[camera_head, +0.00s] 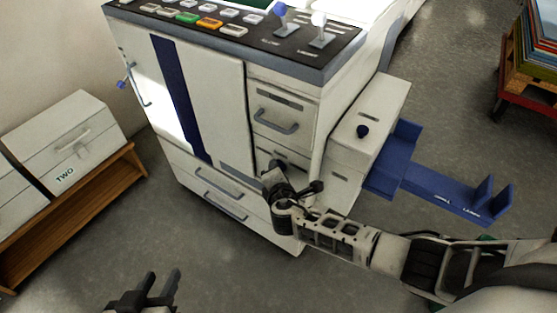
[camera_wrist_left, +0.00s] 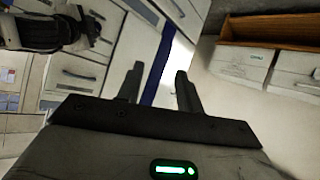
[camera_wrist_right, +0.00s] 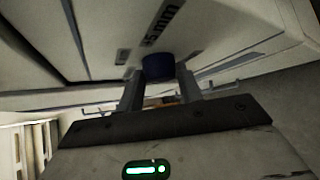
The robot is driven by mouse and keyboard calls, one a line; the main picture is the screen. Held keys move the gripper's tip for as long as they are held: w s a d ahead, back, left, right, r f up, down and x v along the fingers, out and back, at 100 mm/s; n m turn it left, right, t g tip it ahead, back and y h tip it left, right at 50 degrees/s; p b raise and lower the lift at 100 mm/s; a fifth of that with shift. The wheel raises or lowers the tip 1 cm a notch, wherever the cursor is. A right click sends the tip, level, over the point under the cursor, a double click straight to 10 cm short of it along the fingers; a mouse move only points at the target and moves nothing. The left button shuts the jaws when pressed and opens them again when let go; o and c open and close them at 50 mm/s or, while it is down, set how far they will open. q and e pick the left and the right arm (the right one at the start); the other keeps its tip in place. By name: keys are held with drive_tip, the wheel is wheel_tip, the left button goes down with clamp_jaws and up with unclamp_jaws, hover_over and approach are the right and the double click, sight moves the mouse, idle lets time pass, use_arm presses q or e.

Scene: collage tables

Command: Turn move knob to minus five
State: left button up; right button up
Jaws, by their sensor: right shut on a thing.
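A dark blue knob (camera_wrist_right: 158,67) shows in the right wrist view on a pale panel, beside printed lettering that ends in "5 mm" (camera_wrist_right: 163,22). My right gripper (camera_wrist_right: 158,84) is shut on this knob, with one finger on each side of it. In the head view my right gripper (camera_head: 273,170) is at the lower front of the white machine (camera_head: 205,95), and the knob it holds is hidden there. My left gripper (camera_head: 160,284) is open and empty, low over the floor, apart from the machine. Its spread fingers also show in the left wrist view (camera_wrist_left: 159,78).
A side unit (camera_head: 362,131) with a dark knob on top and a blue tray (camera_head: 435,186) project at the right. A control panel (camera_head: 245,28) with buttons and levers tops the machine. Drawer boxes (camera_head: 75,140) stand on a wooden shelf (camera_head: 75,215) at left.

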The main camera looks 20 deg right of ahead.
use_arm(q)
drive_tip(key=shift+s+a+r+m+g+y+p, duration=0.15)
drive_tip(key=shift+r+p, duration=0.4)
drive_tip(key=shift+p, duration=0.65)
drive_tip(key=shift+s+a+r+m+g+y+p, duration=0.2)
drive_tip(key=shift+r+p, duration=0.3)
drive_tip(key=shift+p, duration=0.65)
use_arm(e)
drive_tip(key=shift+w+a+r+n+g+h, duration=0.1)
drive_tip(key=shift+w+r+n+g+h, duration=0.2)
drive_tip(key=shift+n+g, duration=0.4)
drive_tip(key=shift+s+a+r+n+g+h, duration=0.1)
drive_tip(key=shift+n+g+h, duration=0.3)
drive_tip(key=shift+g, duration=0.5)
use_arm(q)
drive_tip(key=shift+w+a, duration=0.1)
drive_tip(key=shift+f, duration=0.2)
use_arm(e)
drive_tip(key=shift+f, duration=0.15)
drive_tip(key=o, duration=1)
drive_tip(key=shift+w, duration=0.1)
use_arm(q)
drive_tip(key=shift+r, duration=0.1)
